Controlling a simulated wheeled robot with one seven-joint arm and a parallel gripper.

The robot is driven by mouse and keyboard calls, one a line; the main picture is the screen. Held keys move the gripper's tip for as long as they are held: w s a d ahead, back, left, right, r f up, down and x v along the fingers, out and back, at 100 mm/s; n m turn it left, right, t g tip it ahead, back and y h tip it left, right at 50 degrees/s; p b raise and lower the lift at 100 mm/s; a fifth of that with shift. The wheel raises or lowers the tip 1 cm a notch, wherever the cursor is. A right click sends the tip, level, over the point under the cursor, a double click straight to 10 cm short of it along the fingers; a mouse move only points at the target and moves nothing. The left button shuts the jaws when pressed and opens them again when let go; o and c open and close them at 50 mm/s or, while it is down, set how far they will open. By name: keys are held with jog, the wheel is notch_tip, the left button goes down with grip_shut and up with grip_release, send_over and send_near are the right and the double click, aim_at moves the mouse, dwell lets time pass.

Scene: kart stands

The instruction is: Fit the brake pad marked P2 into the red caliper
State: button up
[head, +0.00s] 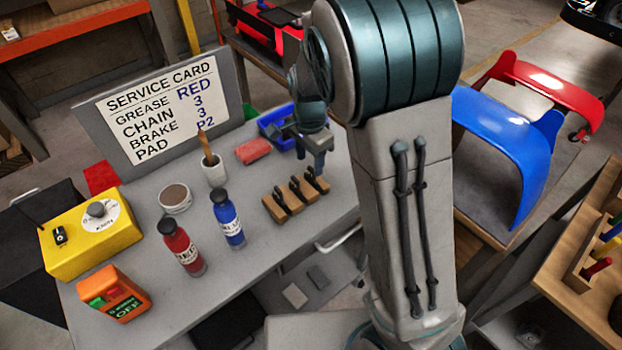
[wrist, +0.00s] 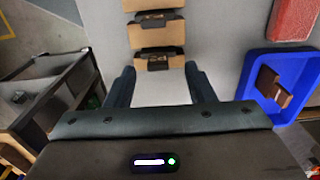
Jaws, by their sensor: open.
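A row of wooden blocks holding dark pads (head: 283,200) stands on the grey bench. The wrist view shows the blocks again, with dark pads (wrist: 160,61) in them; I cannot read any P2 mark. My gripper (head: 318,160) is open and points down beside the right end of the row, between it and the blue bin. In the wrist view my gripper (wrist: 161,86) has its fingers apart, just short of the nearest block, with only a pale surface between them. I cannot make out a red caliper for certain in either view.
A blue bin (wrist: 268,60) with brown pieces and a red block (wrist: 292,18) lie near my gripper. A red bottle (head: 181,249), blue bottle (head: 228,220), cup (head: 214,171) and tin (head: 174,197) stand left of the row. A service card (head: 160,108) reads "BRAKE PAD P2".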

aim_at(311, 168)
jog(key=f, duration=0.4)
jog(key=shift+d, duration=0.2)
grip_shut()
jog(key=shift+r, duration=0.1)
